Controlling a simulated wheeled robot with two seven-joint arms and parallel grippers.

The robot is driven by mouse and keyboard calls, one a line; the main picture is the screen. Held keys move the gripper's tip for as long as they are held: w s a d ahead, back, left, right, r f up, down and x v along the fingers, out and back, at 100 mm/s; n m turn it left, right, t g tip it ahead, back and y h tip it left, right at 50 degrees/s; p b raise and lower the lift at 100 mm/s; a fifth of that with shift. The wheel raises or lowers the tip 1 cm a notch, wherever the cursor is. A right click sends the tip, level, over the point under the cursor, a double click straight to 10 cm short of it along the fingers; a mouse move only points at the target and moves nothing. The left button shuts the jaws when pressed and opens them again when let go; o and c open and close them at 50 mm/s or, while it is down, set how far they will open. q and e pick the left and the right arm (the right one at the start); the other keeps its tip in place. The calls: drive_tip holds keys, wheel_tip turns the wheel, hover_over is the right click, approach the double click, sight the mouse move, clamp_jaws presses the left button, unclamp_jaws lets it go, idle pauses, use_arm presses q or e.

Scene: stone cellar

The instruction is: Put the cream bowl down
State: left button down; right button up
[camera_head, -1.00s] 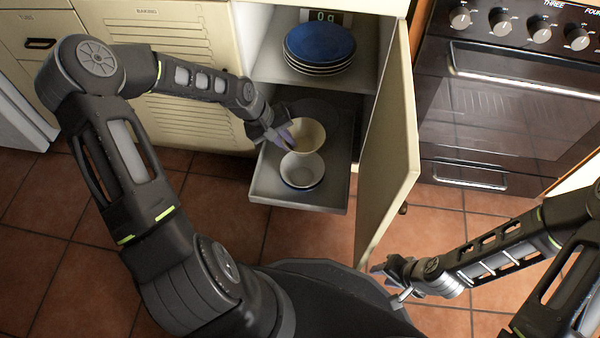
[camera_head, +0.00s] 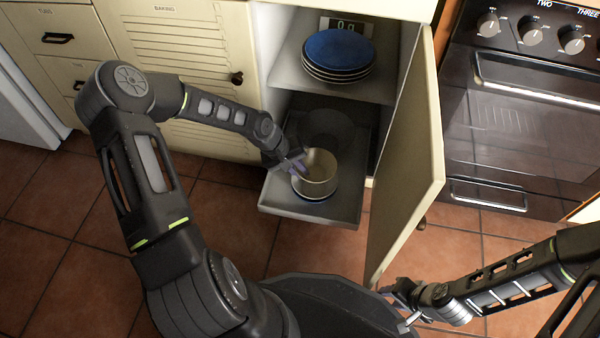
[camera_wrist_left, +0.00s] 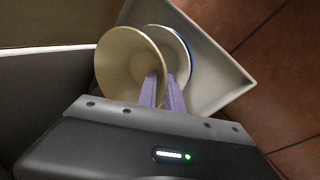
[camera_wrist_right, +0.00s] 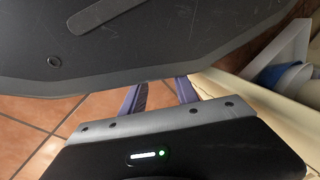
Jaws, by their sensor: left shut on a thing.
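The cream bowl (camera_head: 318,184) is held by its wall over the white bowl with a blue base (camera_head: 316,197) on the pull-out shelf (camera_head: 347,214) of the open cupboard. My left gripper (camera_head: 299,166) is shut on the cream bowl's rim. In the left wrist view the fingers (camera_wrist_left: 161,77) straddle the wall of the cream bowl (camera_wrist_left: 117,68), and the white bowl (camera_wrist_left: 184,55) shows partly behind it. Whether the two bowls touch, I cannot tell. My right gripper (camera_head: 391,290) is low at the right, empty, its fingers (camera_wrist_right: 160,88) apart.
Blue plates (camera_head: 338,52) are stacked on the upper shelf (camera_head: 385,88), before a scale display (camera_head: 345,24). The open cupboard door (camera_head: 408,170) stands right of the pull-out shelf. An oven (camera_head: 525,120) is further right. The tiled floor in front is partly clear.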

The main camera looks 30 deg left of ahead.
use_arm(q)
drive_tip(key=shift+f, duration=0.2)
drive_tip(key=shift+f, duration=0.55)
drive_tip(key=shift+b, duration=0.3)
drive_tip(key=c, duration=1.5)
unclamp_jaws()
